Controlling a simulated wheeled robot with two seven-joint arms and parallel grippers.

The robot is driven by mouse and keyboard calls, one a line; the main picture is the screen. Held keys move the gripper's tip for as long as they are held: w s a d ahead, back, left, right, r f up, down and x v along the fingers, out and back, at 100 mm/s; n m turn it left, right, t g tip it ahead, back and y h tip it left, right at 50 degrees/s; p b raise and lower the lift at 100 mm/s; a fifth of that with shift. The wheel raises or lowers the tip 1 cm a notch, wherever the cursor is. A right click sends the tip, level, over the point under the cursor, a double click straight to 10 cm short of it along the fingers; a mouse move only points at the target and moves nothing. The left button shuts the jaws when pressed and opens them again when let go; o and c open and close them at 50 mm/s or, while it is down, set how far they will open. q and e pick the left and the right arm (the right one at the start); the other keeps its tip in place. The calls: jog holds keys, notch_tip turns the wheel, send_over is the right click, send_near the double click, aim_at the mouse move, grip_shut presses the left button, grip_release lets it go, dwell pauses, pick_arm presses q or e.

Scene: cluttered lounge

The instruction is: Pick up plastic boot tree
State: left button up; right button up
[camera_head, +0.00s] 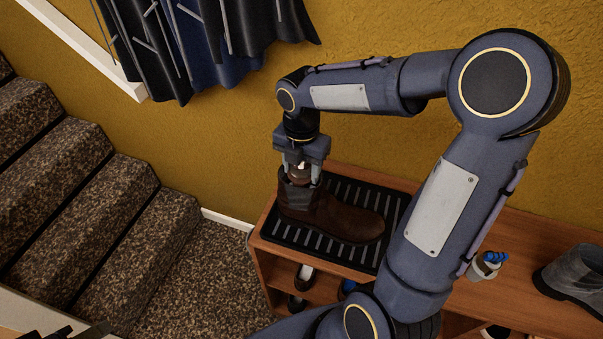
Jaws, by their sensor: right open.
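A brown boot (345,219) stands on a black ribbed tray (390,203) on top of the wooden shoe bench, its toe toward the right. My right gripper (300,181) points down at the boot's opening, with its fingers apart. Between the fingers shows a small brownish piece with a pale top, which looks like the upper end of the boot tree (300,173) standing in the boot shaft. The rest of the tree is hidden inside the boot. I cannot tell whether the fingers touch it. My left gripper is not in view.
The wooden bench (530,243) has shoes on its lower shelves. A small container with blue items (487,265) and a grey boot (578,275) stand to the right. Dark coats (200,45) hang above left. Carpeted stairs (75,200) are at left.

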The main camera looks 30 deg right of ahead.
jog(key=c, duration=0.9)
notch_tip(320, 180, up, 10)
jog(key=shift+f, duration=0.25)
jog(key=shift+w+f+b, duration=0.15)
jog(key=shift+f+b, duration=0.8)
jog(key=shift+f, duration=0.25)
